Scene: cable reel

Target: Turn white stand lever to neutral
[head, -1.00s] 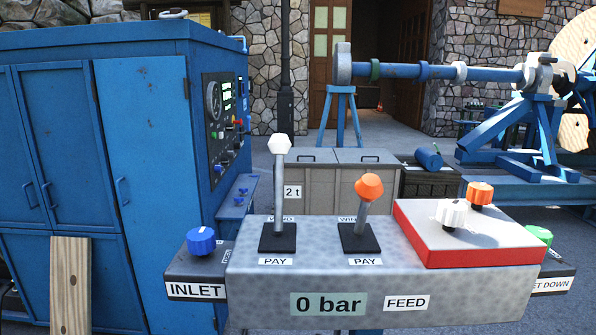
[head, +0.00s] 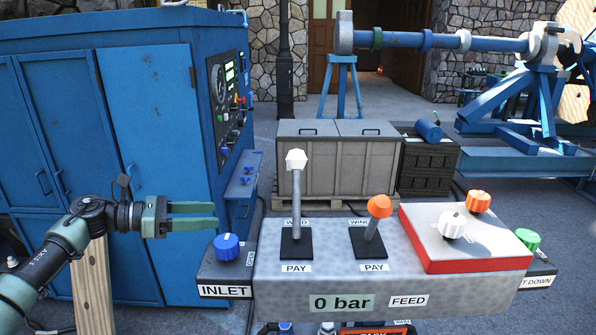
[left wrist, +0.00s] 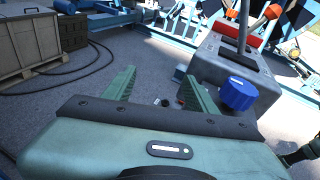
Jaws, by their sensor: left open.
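The white-knobbed stand lever (head: 296,192) stands near upright on the grey control console (head: 330,262), between its WIND and PAY labels. The orange-knobbed lever (head: 377,219) stands to its right. My left gripper (head: 215,216) is at the left of the console, level with the levers and pointing right. It is open and empty, apart from the white lever and above the left of the blue INLET knob (head: 227,248). The left wrist view shows its two green fingers (left wrist: 158,88) spread, with the blue knob (left wrist: 238,93) to their right. My right gripper is not in view.
A red panel (head: 465,262) with a white knob (head: 451,225) and an orange knob (head: 478,201) sits on the console's right. A blue cabinet (head: 150,90) stands at the left. A wooden plank (head: 92,290) is behind my left arm. A grey crate (head: 335,165) stands behind the console.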

